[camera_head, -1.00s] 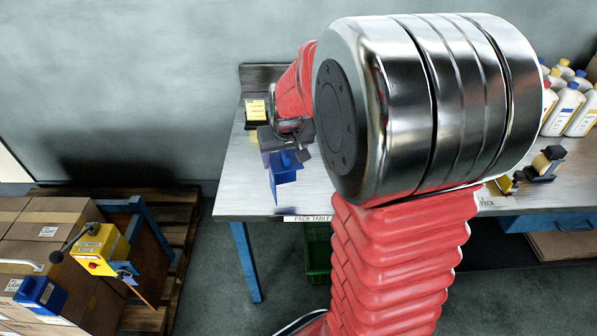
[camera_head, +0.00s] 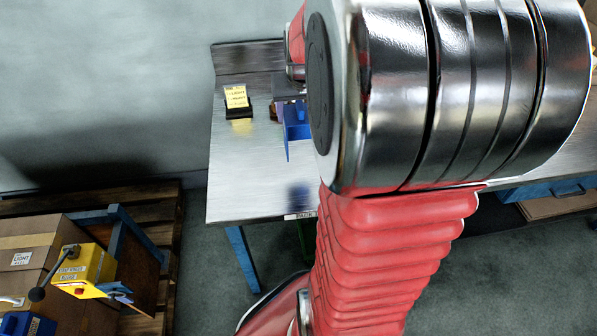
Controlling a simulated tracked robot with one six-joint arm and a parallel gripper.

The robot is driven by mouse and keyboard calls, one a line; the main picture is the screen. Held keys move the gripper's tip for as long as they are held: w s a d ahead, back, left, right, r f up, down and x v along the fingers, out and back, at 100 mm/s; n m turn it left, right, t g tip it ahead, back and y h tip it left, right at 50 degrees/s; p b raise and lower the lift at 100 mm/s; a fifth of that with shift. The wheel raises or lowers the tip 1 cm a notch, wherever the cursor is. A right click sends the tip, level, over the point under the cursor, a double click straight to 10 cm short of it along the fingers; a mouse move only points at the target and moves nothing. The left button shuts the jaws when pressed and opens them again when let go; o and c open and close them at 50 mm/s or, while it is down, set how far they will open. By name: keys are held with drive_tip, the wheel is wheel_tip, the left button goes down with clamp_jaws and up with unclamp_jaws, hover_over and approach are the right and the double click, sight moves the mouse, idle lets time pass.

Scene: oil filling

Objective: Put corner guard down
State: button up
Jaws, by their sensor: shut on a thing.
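A blue corner guard (camera_head: 297,122) hangs from my gripper (camera_head: 284,104) over the left part of the steel pack table (camera_head: 240,175). My gripper is shut on it, though the fingers are small and mostly hidden by my large metal arm joint. A dark bluish patch lies on the table in front of the guard, and the guard looks held above the surface. I cannot tell its exact height.
A yellow sign on a black stand (camera_head: 238,101) stands on the table left of the guard. The table's front left is bare.

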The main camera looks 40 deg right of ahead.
sight(300, 133)
drive_tip(key=shift+d, duration=0.1)
wheel_tip(300, 133, down, 6)
drive_tip(key=shift+s+d+f, duration=0.1)
drive_tip(key=shift+s+f, duration=0.05)
idle(0.4)
drive_tip(key=shift+f, duration=1.85)
drive_tip(key=o, duration=1.1)
drive_tip(key=shift+f, duration=0.1)
